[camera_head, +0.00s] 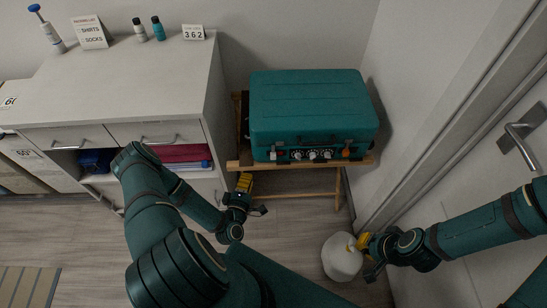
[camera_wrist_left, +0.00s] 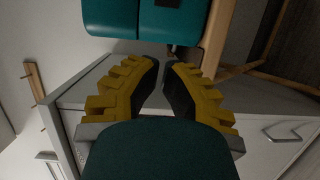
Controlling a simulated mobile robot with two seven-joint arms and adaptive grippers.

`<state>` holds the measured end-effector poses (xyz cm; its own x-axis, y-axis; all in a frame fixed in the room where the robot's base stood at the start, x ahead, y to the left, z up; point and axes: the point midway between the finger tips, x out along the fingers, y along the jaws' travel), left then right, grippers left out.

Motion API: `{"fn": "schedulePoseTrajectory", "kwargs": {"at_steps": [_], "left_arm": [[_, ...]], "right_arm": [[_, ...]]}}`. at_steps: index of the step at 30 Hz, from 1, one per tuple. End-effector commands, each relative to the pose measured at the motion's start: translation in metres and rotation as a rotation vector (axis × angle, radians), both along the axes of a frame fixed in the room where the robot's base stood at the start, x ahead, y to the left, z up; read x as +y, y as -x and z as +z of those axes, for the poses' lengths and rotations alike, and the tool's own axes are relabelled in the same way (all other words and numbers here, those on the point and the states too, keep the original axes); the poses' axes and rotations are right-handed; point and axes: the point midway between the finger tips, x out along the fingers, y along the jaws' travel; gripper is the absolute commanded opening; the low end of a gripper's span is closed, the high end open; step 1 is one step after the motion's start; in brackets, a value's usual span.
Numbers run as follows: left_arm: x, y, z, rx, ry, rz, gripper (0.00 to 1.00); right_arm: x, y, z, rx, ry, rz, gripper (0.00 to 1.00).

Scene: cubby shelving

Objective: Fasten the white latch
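A teal suitcase (camera_head: 312,105) lies closed on a wooden stand. Its front face carries a row of small fastenings: a red one (camera_head: 281,155), several whitish ones (camera_head: 312,155) and an orange one (camera_head: 345,153). They are too small to tell which is the white latch or how it sits. My left gripper (camera_head: 244,182) is below and left of this row, apart from the suitcase. In the left wrist view its yellow fingers (camera_wrist_left: 163,66) have a narrow empty gap between their tips. My right gripper (camera_head: 363,241) is low on the right, beside a white rounded object; its opening is unclear.
The wooden stand (camera_head: 243,164) has a front rail close to my left gripper. A white cabinet (camera_head: 120,75) stands left of it. The white rounded object (camera_head: 341,262) sits on the floor. A door with a handle (camera_head: 517,135) is at the right.

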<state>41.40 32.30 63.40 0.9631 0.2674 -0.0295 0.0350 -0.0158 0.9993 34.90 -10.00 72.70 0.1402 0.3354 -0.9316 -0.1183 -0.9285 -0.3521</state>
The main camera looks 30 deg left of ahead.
Motion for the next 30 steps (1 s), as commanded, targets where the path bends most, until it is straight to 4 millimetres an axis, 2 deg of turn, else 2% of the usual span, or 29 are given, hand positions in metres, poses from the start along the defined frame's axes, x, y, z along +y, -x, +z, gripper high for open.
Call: {"fn": "schedulePoseTrajectory", "kwargs": {"at_steps": [6, 17, 23, 30], "left_arm": [[0.007, 0.006, 0.001, -0.04, 0.017, 0.037, 0.0], [0.008, 0.0, 0.0, -0.037, 0.015, 0.035, 0.0], [0.017, -0.027, 0.0, -0.039, 0.011, 0.034, 0.0], [0.031, -0.073, 0.0, -0.039, 0.011, 0.034, 0.0]], "right_arm": [[0.0, 0.0, 0.0, 0.0, 0.0, 0.0, 0.0], [0.0, 0.0, -0.001, 0.0, 0.0, 0.0, 0.0], [0.0, -0.001, -0.006, -0.002, 0.0, 0.0, 0.0], [0.0, -0.002, -0.014, -0.006, 0.001, -0.001, 0.0]]}}
